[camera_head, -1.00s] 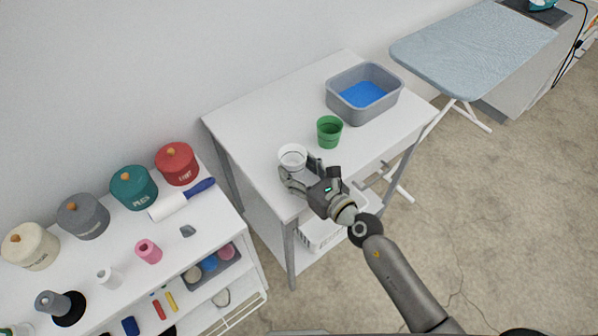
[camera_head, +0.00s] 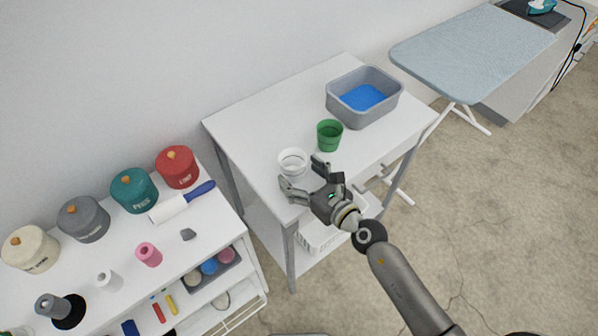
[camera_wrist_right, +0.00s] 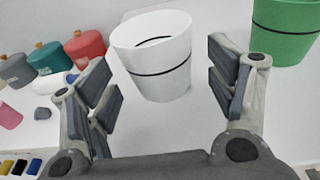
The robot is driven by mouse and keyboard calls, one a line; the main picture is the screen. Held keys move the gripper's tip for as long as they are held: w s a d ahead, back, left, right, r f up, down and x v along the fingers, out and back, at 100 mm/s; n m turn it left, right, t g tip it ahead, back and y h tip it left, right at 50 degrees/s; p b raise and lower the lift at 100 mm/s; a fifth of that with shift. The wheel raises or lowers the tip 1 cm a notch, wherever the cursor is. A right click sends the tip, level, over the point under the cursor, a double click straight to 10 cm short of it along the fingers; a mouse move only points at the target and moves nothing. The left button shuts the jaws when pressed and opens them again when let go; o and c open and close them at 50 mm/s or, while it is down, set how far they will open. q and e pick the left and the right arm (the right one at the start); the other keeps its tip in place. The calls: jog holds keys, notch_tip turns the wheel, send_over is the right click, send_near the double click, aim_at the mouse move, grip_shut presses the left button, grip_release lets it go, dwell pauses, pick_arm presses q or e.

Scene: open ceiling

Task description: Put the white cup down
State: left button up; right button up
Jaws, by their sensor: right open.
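The white cup (camera_head: 293,162) stands upright on the white table (camera_head: 262,115), near its left front edge. In the right wrist view the white cup (camera_wrist_right: 155,55), with a dark band, is ahead of the fingers, between their lines. My right gripper (camera_head: 303,178) is open, its fingers spread, just in front of the cup. In the right wrist view the gripper (camera_wrist_right: 160,95) shows a clear gap on both sides of the cup and holds nothing. My left gripper is not in view.
A green cup (camera_head: 329,135) stands to the right of the white cup. A grey basin (camera_head: 345,112) with a blue inside is at the table's back right. A shelf (camera_head: 120,262) with canisters and rolls is at left, an ironing board (camera_head: 470,50) at upper right.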

jog(key=v, duration=1.1)
jog(key=shift+b, duration=0.45)
jog(key=s+d+f+m+g+h, duration=0.15)
jog(key=d+f+m+h, duration=0.35)
jog(key=f+m, duration=0.65)
jog(key=s+d+f+m+g+h, duration=0.1)
jog(key=s+d+f+m+h, duration=0.15)
jog(key=d+f+m, duration=0.9)
jog(key=s+f+m+g+h, duration=0.2)
jog(key=s+f+m+g, duration=0.4)
jog(key=s+f+m, duration=0.95)
jog(key=s+f+m+g, duration=0.1)
jog(key=s+f, duration=0.3)
jog(key=s, duration=0.4)
jog(key=s+a+f+m+g, duration=0.1)
jog(key=s+f+g, duration=0.1)
jog(key=s+f, duration=0.3)
jog(key=s, duration=0.3)
jog(key=shift+a+f+g, duration=0.3)
jog(key=shift+g, duration=0.05)
